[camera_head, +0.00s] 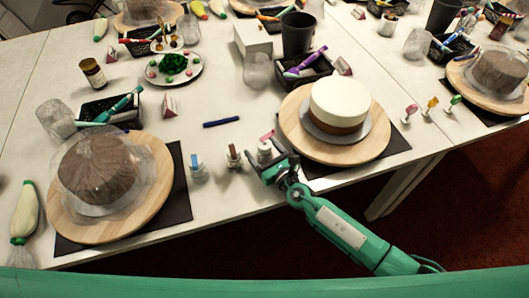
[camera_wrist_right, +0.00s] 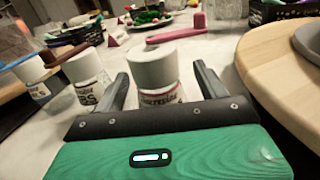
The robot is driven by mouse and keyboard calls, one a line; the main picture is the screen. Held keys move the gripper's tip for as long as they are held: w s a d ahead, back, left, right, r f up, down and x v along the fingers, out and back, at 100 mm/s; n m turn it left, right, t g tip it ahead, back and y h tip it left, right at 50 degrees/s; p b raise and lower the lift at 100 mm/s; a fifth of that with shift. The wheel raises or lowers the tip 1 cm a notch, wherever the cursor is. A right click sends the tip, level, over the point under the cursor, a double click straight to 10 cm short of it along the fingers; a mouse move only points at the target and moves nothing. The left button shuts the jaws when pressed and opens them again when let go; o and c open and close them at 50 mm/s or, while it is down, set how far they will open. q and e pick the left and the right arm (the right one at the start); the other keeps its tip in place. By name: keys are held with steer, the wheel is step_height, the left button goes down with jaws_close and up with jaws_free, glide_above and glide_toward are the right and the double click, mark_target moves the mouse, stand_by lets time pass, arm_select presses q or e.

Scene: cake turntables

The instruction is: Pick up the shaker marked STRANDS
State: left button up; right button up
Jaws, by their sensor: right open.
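Three small shakers stand in a row on the white table between the two turntables. In the head view they are a blue-marked shaker (camera_head: 197,168), a brown-marked shaker (camera_head: 234,156) and a whitish shaker (camera_head: 265,149). My right gripper (camera_head: 268,160) is open at the whitish shaker. In the right wrist view, its fingers stand on either side of this white-lidded shaker (camera_wrist_right: 153,68), which is upright. Its reddish label is partly hidden by the gripper body, and I cannot read it surely. The other shakers (camera_wrist_right: 86,68) (camera_wrist_right: 31,72) are to the left. My left gripper is not in view.
A turntable (camera_head: 360,150) with a white-topped cake (camera_head: 340,103) is close on the right. Another turntable (camera_head: 75,228) with a wrapped brown cake (camera_head: 98,170) is on the left. A blue pen (camera_head: 221,122) and a pink stick (camera_wrist_right: 178,34) lie behind the shakers.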

steer(key=shift+w+a, duration=0.25)
steer(key=shift+w, duration=0.1)
steer(key=c, duration=1.2)
steer(key=shift+r, duration=0.1)
